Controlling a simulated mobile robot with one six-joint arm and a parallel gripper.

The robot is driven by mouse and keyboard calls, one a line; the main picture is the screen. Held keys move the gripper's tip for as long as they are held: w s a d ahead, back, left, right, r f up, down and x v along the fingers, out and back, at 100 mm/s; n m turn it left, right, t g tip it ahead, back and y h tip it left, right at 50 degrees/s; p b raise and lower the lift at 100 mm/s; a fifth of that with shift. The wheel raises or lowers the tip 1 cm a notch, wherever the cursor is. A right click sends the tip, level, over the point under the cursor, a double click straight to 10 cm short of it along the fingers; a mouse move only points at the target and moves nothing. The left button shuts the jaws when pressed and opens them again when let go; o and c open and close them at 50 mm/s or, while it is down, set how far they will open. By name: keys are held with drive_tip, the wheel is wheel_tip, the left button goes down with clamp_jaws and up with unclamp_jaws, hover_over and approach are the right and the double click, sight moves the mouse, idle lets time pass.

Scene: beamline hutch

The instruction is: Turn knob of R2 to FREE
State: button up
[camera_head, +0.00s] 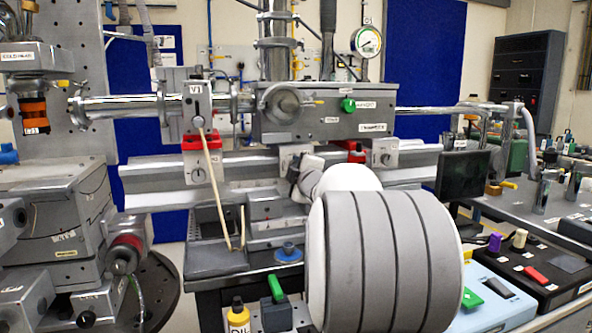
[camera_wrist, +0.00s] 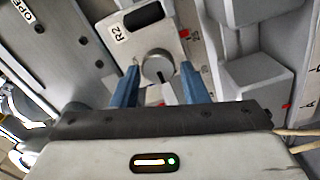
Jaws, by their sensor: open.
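The rider R2 shows in the wrist view as a light grey block with an "R2" label (camera_wrist: 119,33) and a dark slot above its knob. The round grey knob (camera_wrist: 157,64) has a dark mark at its lower edge. My gripper (camera_wrist: 160,70) is open, with one blue finger on each side of the knob. I cannot tell whether the fingers touch it. No FREE lettering is readable. In the head view, my gripper (camera_head: 306,176) is at the rail near the middle rider (camera_head: 292,154); my arm hides much of that area, including the knob.
A rider with red parts (camera_head: 201,160) stands left on the rail (camera_head: 245,168), and another rider (camera_head: 385,152) stands right. A grey box with a green knob (camera_head: 348,104) lies above. Thin tan rods (camera_head: 212,180) hang left of my gripper. A monitor (camera_head: 462,175) stands right.

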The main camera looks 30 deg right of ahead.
drive_tip(key=v, duration=0.6)
drive_tip(key=shift+s+p, duration=0.4)
drive_tip(key=shift+a, duration=0.1)
drive_tip(key=s+a+m+g+y+p, duration=0.4)
drive_tip(key=s+a+m+g+p, duration=0.7)
drive_tip(key=s+a+p, duration=1.3)
drive_tip(key=s+a+g, duration=0.1)
drive_tip(key=a+g, duration=0.2)
drive_tip(key=shift+a+f+m+g+y, duration=0.25)
drive_tip(key=shift+f+m+g+y, duration=0.05)
drive_tip(key=shift+g, duration=0.1)
